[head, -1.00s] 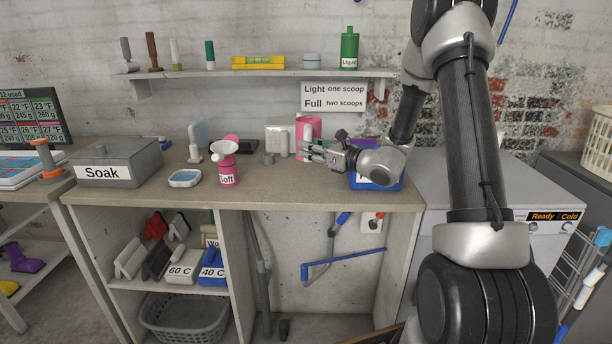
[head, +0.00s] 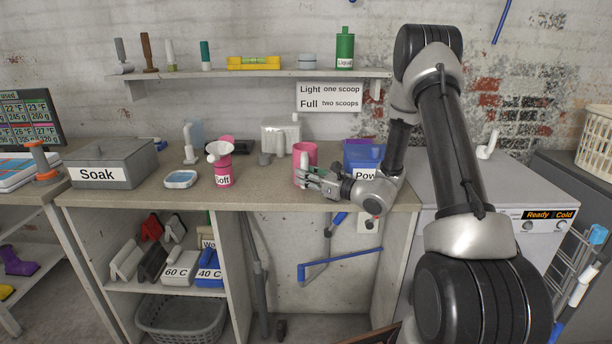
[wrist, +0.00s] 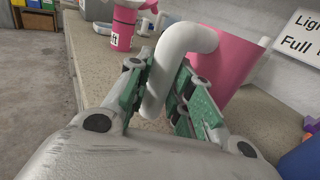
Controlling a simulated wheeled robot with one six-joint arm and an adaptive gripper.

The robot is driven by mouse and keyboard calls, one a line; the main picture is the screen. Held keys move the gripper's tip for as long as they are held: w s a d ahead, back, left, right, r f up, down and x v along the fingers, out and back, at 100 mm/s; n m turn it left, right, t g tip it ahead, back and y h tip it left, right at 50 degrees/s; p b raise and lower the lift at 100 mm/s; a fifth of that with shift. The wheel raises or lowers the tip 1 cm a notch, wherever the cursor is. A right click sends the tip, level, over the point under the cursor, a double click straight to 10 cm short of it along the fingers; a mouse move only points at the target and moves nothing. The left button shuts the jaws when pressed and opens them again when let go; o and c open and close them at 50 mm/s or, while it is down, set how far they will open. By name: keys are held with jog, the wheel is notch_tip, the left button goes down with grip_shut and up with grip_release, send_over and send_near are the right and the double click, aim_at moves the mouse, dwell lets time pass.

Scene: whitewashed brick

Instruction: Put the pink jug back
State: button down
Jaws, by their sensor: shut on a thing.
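The pink jug (head: 304,154) is near the front of the bench in the head view, partly hidden by my gripper (head: 313,180). In the wrist view the pink jug body (wrist: 228,42) is at the upper right, with its thick white handle (wrist: 178,60) bending down between my green-padded fingers. My gripper (wrist: 158,98) is shut on that handle. I cannot tell whether the jug's base touches the bench.
A shelf (head: 250,74) runs above. Bench front centre is clear.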

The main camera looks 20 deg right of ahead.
jog(key=c, duration=1.3)
grip_release()
